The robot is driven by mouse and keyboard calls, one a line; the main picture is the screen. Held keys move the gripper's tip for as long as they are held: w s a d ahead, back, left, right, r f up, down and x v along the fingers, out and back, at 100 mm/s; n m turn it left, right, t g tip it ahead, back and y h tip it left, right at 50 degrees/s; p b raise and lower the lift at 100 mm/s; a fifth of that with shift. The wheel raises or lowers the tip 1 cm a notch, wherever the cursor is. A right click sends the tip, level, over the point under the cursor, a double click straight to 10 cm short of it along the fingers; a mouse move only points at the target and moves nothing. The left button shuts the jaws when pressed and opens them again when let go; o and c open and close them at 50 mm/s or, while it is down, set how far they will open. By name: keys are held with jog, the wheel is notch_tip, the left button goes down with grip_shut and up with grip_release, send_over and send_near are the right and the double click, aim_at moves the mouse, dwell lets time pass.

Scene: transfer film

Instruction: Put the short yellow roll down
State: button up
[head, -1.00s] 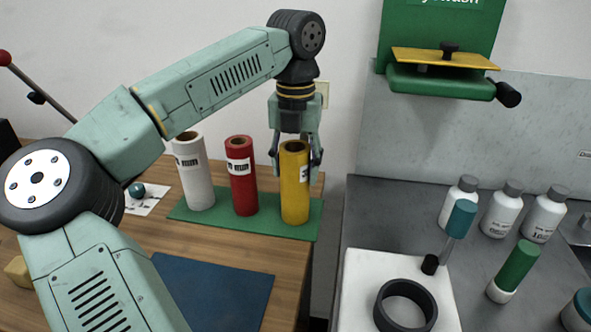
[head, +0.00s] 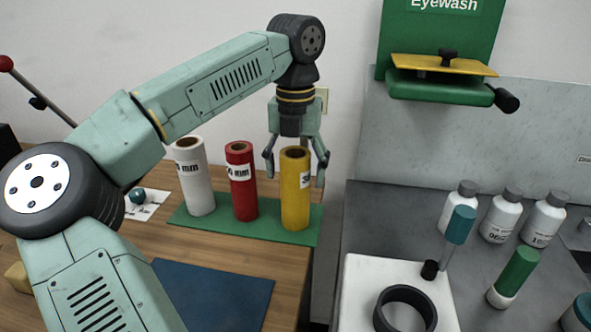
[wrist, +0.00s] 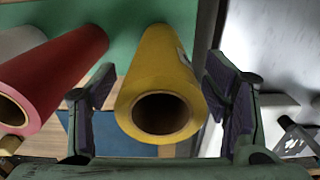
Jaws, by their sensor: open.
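The short yellow roll (head: 296,195) stands upright on the right part of the green mat (head: 262,229), at the right end of a row of rolls. My gripper (head: 296,172) is open above it, with one finger on each side of the roll's top. In the wrist view the yellow roll (wrist: 162,75) lies between the two spread fingers, its hollow end facing the camera. Gaps show between the roll and both dark finger pads, so they are apart.
A red roll (head: 241,185) stands just left of the yellow one, and a white roll (head: 194,180) beyond it. A blue mat (head: 212,292) lies in front on the wooden table. Bottles (head: 501,215) and a black ring (head: 405,308) are on the grey bench at right.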

notch_tip(320, 180, up, 12)
dwell(0.3)
jog(key=shift+s+f, duration=0.1)
jog(key=shift+f, duration=0.05)
